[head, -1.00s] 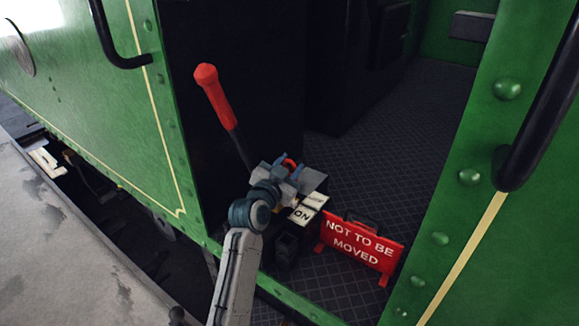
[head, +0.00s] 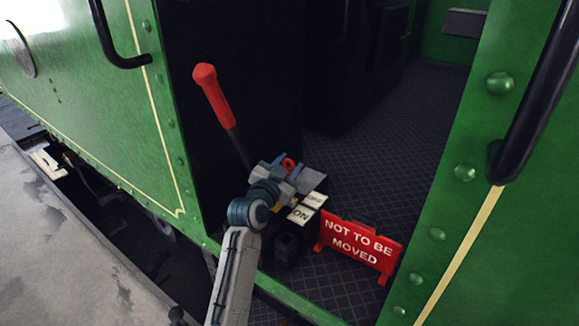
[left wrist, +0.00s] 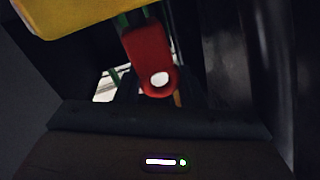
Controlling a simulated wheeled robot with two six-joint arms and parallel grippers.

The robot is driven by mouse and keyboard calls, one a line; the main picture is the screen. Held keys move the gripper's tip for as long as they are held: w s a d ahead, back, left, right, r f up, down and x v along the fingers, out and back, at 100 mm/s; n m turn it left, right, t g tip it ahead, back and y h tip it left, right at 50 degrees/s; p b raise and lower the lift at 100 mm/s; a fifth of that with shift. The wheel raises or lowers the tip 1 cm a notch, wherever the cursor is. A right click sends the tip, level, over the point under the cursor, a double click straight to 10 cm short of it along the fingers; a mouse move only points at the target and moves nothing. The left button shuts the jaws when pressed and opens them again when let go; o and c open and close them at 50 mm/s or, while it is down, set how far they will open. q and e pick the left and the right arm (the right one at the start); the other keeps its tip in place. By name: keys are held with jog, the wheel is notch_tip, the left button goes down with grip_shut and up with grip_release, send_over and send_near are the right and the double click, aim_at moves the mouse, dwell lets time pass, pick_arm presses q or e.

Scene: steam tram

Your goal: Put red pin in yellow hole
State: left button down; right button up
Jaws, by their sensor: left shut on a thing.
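The red pin (head: 288,163) shows as a small red piece between the fingers of my left gripper (head: 286,166), which is shut on it. In the left wrist view the red pin (left wrist: 148,55) has a rounded end with a pale round spot, and hangs in the middle. A yellow part (left wrist: 75,16) fills the top left of that view, close to the pin; its hole does not show. In the head view only a sliver of yellow (head: 277,208) shows under the gripper. I cannot tell whether the pin touches the yellow part. My right gripper is not in view.
A black lever with a red handle (head: 213,95) rises just left of the gripper. An ON plate (head: 301,214) lies beside it. A red NOT TO BE MOVED sign (head: 357,248) stands to the right. Green tram walls (head: 75,110) frame the doorway; the patterned floor (head: 405,150) behind is clear.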

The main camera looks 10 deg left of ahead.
pick_arm(q)
jog(key=shift+f, duration=0.25)
dwell(0.3)
jog(key=c, duration=1.1)
grip_release()
jog(key=shift+o, duration=1.2)
jog(key=shift+f, duration=0.1)
jog(key=shift+s+a+f+b, duration=0.15)
jog(key=shift+s+f+b, duration=0.15)
jog(key=shift+b, duration=0.05)
jog(key=r+b+v, duration=0.1)
jog(key=b+v, duration=0.1)
jog(key=v, duration=0.8)
jog(key=shift+s+r, duration=0.1)
